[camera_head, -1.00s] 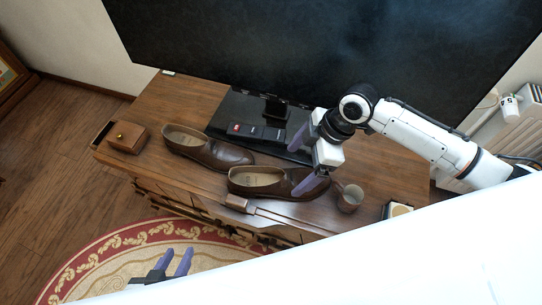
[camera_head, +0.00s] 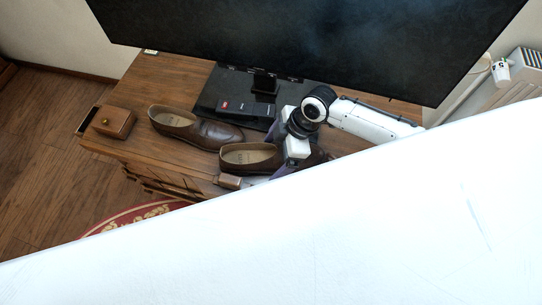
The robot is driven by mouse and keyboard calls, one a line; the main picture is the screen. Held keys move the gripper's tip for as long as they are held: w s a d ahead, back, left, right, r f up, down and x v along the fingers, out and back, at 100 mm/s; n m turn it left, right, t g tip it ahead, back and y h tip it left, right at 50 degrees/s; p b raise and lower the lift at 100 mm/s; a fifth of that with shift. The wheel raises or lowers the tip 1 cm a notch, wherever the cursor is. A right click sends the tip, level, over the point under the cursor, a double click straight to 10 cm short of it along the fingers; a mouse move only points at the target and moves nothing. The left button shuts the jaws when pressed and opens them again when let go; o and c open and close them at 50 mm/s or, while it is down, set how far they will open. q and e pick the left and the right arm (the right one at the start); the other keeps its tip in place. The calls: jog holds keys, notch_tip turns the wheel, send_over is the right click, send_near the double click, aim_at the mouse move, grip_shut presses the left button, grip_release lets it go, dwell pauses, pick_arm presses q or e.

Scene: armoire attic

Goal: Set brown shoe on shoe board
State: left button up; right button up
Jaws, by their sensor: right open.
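Two brown leather shoes lie on the wooden cabinet top. The left brown shoe (camera_head: 192,130) shows whole. The right brown shoe (camera_head: 245,157) lies nearer the cabinet's front edge, its toe end partly hidden by my right gripper. My right gripper (camera_head: 281,150) is open, with its purple fingers over and around the front part of this shoe; I cannot tell whether they touch it. My left gripper is not in view. I cannot make out a shoe board in this view.
A large dark screen (camera_head: 300,40) stands behind on a black base (camera_head: 215,99) holding small dark items. A small brown box (camera_head: 113,122) sits at the cabinet top's left end. A big white surface (camera_head: 330,235) hides the lower right. A red patterned rug (camera_head: 135,215) lies below.

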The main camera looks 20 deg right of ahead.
jog(key=shift+w, duration=0.1)
jog(key=c, duration=1.5)
